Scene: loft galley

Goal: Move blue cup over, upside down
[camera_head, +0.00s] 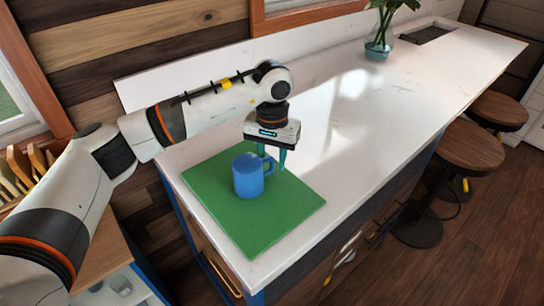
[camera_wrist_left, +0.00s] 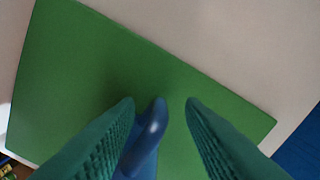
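A blue cup (camera_head: 248,178) stands on the green mat (camera_head: 285,207), near the mat's middle. Its top face looks plain and closed, as if the cup is upside down, but I cannot tell for sure. Its handle points to the right, toward my left gripper (camera_head: 272,160). The gripper points down beside the cup, with its teal fingers at the handle. In the left wrist view the two fingers (camera_wrist_left: 160,105) are apart, with the blue handle (camera_wrist_left: 151,128) between them and gaps on both sides. The cup's body is mostly out of that view. My right gripper is not in view.
The mat lies at the near end of a long white counter (camera_head: 345,130). A glass vase with a plant (camera_head: 378,46) stands far back, near a dark sink (camera_head: 428,33). Wooden stools (camera_head: 466,145) stand along the right. The counter between mat and vase is clear.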

